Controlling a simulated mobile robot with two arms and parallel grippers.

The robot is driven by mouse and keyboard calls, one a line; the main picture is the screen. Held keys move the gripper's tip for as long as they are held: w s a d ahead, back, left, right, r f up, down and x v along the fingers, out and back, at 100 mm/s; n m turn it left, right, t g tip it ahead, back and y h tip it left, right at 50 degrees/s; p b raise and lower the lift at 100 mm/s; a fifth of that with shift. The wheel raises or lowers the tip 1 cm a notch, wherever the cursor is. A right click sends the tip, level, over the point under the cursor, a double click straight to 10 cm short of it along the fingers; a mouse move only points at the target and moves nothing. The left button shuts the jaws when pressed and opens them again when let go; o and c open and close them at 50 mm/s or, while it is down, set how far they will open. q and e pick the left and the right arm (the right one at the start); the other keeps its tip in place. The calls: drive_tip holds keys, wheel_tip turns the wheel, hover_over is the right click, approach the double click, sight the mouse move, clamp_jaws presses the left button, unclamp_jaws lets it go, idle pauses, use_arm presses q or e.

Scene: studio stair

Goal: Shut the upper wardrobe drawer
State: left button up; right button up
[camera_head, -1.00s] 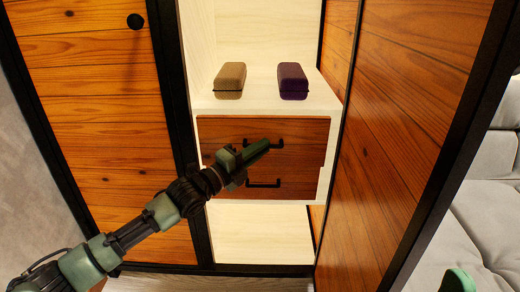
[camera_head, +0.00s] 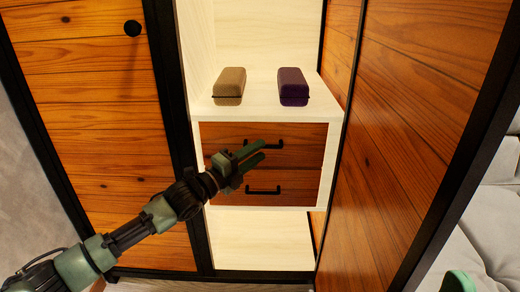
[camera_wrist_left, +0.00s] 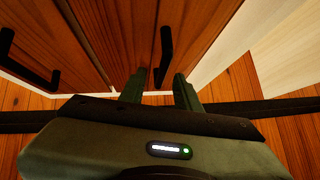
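The upper wardrobe drawer (camera_head: 222,134) has a wooden front and a black bar handle (camera_head: 276,144). Its front looks about level with the lower drawer (camera_head: 225,190) in the head view; a small remaining gap cannot be ruled out. My right gripper is not in view.
A tan case (camera_head: 229,85) and a purple case (camera_head: 293,86) lie on the white top above the drawers. Wooden wardrobe panels flank the opening, the left one with a black knob (camera_head: 133,28). A grey sofa (camera_head: 477,225) stands at the right.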

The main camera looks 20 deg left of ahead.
use_arm(q)
drive_tip(key=r+p+v, duration=0.1)
drive_tip(key=v, duration=0.5)
drive_tip(key=shift+f, duration=0.5)
drive_tip(key=shift+s, duration=0.1)
